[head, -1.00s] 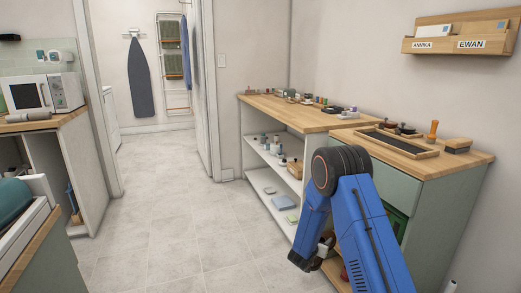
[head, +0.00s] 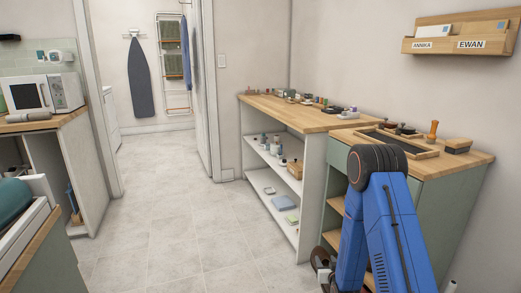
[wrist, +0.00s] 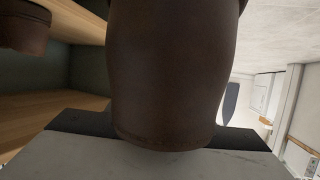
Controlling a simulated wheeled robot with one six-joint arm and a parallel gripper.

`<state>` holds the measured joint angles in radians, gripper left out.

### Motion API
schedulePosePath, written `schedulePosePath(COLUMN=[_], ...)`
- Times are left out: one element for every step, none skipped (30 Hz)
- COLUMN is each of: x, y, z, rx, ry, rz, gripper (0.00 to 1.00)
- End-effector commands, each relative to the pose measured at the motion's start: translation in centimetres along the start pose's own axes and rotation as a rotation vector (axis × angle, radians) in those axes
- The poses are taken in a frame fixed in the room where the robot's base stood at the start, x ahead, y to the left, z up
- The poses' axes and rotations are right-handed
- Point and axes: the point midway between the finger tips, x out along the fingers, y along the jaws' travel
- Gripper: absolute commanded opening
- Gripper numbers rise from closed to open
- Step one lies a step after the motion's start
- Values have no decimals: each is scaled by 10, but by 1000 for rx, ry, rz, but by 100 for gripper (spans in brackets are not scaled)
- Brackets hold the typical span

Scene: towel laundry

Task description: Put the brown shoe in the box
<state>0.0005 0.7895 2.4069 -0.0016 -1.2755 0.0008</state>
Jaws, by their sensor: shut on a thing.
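The brown shoe (wrist: 172,75) fills the middle of the wrist view, very close to the camera. Its smooth dark brown leather stands between the jaws of my gripper (wrist: 160,138), which is shut on it. In the head view, part of the brown shoe (head: 320,258) shows low beside my blue arm, in front of the shelf unit. The gripper there is mostly hidden by my arm. I cannot make out the box in either current view.
A second brown item (wrist: 25,28), perhaps another shoe, sits on a wooden shelf at the wrist view's upper left. The open green cabinet (head: 450,215) and white shelf unit (head: 308,210) stand close to my arm. The tiled floor (head: 190,235) to the left is clear.

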Motion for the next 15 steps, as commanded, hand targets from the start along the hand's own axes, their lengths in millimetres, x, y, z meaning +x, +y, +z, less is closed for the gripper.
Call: schedulePosePath(x=[-2,-3,-4,-6,-8,-10,-12,-15,-17,-19,-21,-23,-25,-27,-28], y=[0,0,0,0,0,0,0,0,0,0,0,0,0,0,0], z=[8,12,20,26,32,41,47,53,60,66,70,76,80,83,87], rx=[0,-1,-1,0,0,0,0,0,0,0,0,0,0,0,0], ry=[-3,-3,-5,-4,-5,-5,-5,-6,-4,-5,-4,-3,-3,-3,-2], rz=[-1,-1,-1,-1,0,0,0,0,0,0,0,0,0,0,0], gripper=[13,13,13,13,13,13,13,13,13,13,13,13,13,13,13])
